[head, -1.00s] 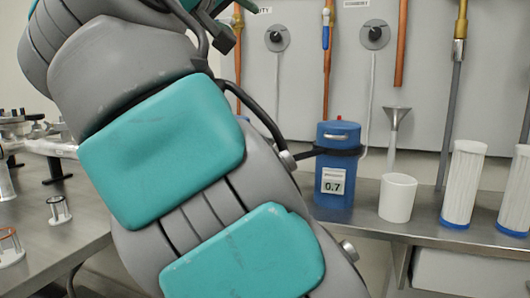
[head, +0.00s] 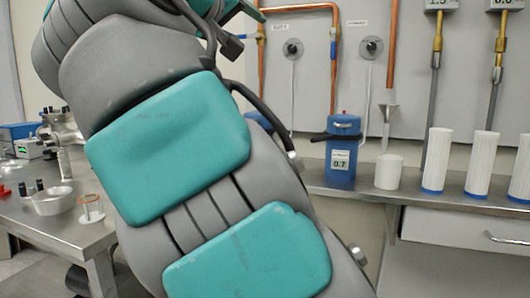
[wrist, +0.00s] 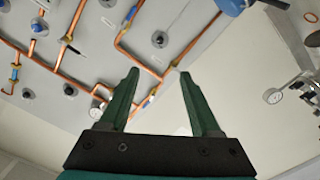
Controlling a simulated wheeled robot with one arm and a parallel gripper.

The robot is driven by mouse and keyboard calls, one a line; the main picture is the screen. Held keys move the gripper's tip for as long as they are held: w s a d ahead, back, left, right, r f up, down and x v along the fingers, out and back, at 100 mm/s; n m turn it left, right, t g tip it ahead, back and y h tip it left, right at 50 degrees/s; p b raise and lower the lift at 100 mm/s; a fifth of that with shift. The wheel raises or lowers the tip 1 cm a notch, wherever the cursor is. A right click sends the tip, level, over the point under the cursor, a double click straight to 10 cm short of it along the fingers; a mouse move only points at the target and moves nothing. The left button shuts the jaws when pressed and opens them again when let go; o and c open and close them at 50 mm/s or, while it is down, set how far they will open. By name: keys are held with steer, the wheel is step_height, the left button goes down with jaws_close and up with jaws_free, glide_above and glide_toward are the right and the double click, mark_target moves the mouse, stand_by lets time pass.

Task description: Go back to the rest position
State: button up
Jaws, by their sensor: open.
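My gripper (wrist: 158,100) shows in the wrist view with its two green fingers spread apart and nothing between them. Behind the fingers are a pale wall and copper pipes, and the fingers touch nothing that I can see. In the head view my own teal and grey arm fills the left and middle of the picture. My gripper is outside the head view.
A blue canister (head: 342,150) marked 0.7, a white cup (head: 389,172) and several white filter cylinders (head: 437,160) stand on the steel shelf (head: 415,195) at right. A steel table (head: 55,225) with metal fittings and a small bowl (head: 53,201) is at left. Copper pipes (head: 334,60) run along the wall panel.

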steer(key=w+d+f+m+g+h, duration=0.15)
steer(key=d+f+g, duration=0.45)
steer(key=d+f, duration=0.85)
steer(key=s+d+f+g+y, duration=0.1)
steer(key=s+d+f+g, duration=0.2)
steer(key=f, duration=0.4)
steer(key=s+d+f+g+y, duration=0.1)
steer(key=s+d+f, duration=0.2)
steer(key=d+f, duration=0.3)
steer(key=s+f+m+g+y, duration=0.1)
steer(key=s+f+g+y, duration=0.1)
steer(key=s+f, duration=0.65)
steer(key=s+f+g+y, duration=0.15)
steer(key=s+f, duration=0.35)
steer(key=f, duration=0.7)
steer(key=s+a+f+g+y, duration=0.1)
steer(key=s+a+f+g, duration=0.1)
steer(key=s+f, duration=0.4)
steer(key=s+a+f+g+y, duration=0.1)
steer(key=s+a+f+g, duration=0.1)
steer(key=s+f, duration=0.5)
steer(key=s, duration=0.3)
steer(key=shift+a+g, duration=0.3)
steer(key=shift+g, duration=0.05)
steer(key=shift+c, duration=0.2)
